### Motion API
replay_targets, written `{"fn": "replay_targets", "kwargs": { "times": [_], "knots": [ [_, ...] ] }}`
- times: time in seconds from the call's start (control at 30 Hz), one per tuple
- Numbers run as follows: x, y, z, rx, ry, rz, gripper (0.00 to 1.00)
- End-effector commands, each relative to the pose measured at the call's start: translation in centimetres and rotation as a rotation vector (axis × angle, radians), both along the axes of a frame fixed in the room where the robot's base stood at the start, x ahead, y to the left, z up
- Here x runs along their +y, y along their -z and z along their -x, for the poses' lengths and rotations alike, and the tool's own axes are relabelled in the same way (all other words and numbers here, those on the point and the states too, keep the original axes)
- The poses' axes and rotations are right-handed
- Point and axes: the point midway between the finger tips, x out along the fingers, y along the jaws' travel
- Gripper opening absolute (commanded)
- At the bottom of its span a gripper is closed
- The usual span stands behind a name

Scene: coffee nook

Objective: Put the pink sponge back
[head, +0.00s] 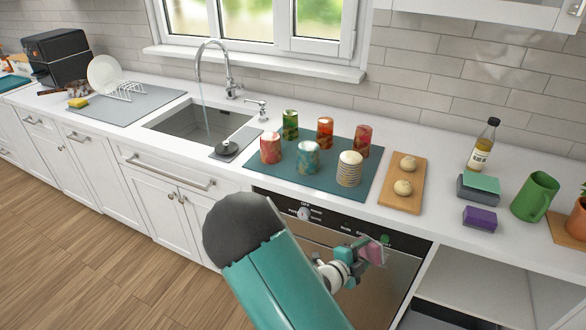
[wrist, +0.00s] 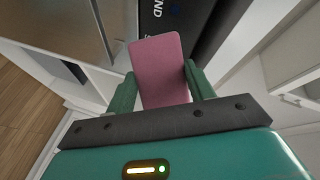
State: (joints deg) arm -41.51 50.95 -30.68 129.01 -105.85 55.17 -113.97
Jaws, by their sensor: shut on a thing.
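The pink sponge (wrist: 158,68) is between the two green fingers of my gripper (wrist: 160,92) in the wrist view. The gripper is shut on it, and the sponge sticks out past the fingertips. In the head view, my gripper (head: 366,254) holds the pink sponge (head: 374,251) in front of the oven, below the counter's front edge. On the counter at right, a teal-green sponge (head: 482,182) lies on a grey block or holder (head: 477,194). A purple sponge (head: 480,216) with a dark underside lies just in front of it.
A green mug (head: 535,197), a bottle (head: 484,146) and a plant pot (head: 577,220) stand near the sponges. The sink (head: 199,122) has running water.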

Motion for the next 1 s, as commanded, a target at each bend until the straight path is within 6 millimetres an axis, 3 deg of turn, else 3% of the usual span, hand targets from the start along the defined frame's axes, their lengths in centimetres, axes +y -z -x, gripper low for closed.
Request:
{"fn": "replay_targets", "kwargs": {
  "times": [0.17,0.53,1.0],
  "knots": [
    [2.0,-2.3,-2.2,-0.004,-0.032,-0.002,0.24],
    [1.5,-1.2,-1.7,0.017,-0.024,-0.002,0.24],
    [2.0,-2.0,-2.1,-0.001,-0.030,0.000,0.24]
  ]
}}
